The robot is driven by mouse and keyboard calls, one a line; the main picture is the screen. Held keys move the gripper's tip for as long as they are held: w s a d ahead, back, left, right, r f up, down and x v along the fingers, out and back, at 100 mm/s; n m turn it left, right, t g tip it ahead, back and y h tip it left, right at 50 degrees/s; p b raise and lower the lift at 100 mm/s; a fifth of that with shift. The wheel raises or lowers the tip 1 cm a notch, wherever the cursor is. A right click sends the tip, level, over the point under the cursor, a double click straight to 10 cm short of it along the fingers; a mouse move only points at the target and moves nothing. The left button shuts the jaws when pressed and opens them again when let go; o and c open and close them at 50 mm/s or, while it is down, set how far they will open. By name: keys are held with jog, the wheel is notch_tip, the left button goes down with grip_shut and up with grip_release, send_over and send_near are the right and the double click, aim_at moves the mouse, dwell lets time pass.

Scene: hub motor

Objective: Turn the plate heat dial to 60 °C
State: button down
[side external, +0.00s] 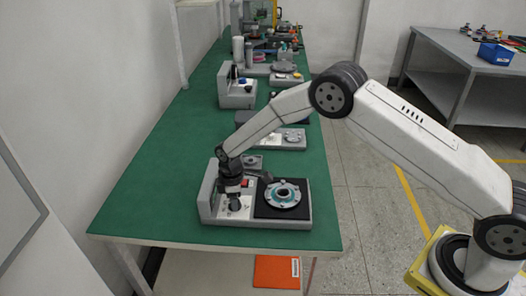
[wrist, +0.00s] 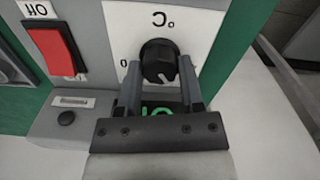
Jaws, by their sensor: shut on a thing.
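The plate heat dial (wrist: 158,62) is a round black knob with a pale pointer line, on a white panel marked "°C" in the wrist view. My gripper (wrist: 157,78) has one finger on each side of the dial and is shut on it. The pointer slants towards the lower right in that view. Scale marks are partly covered by the fingers, so I cannot read the setting. Green display characters (wrist: 157,112) show in part between the fingers. In the side view my gripper (side external: 235,203) points down at the panel of the grey heating unit (side external: 255,222).
In the side view a round metal part (side external: 283,193) lies on the black plate. Other devices stand farther along the green bench (side external: 150,190).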

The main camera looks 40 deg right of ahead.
jog(key=m, duration=0.5)
jog(key=shift+m, duration=0.3)
jog(key=m, duration=0.5)
jog(key=shift+m, duration=0.3)
jog(key=shift+c, duration=1.1)
grip_release()
jog(key=shift+r, duration=0.1)
jog(key=shift+r, duration=3.8)
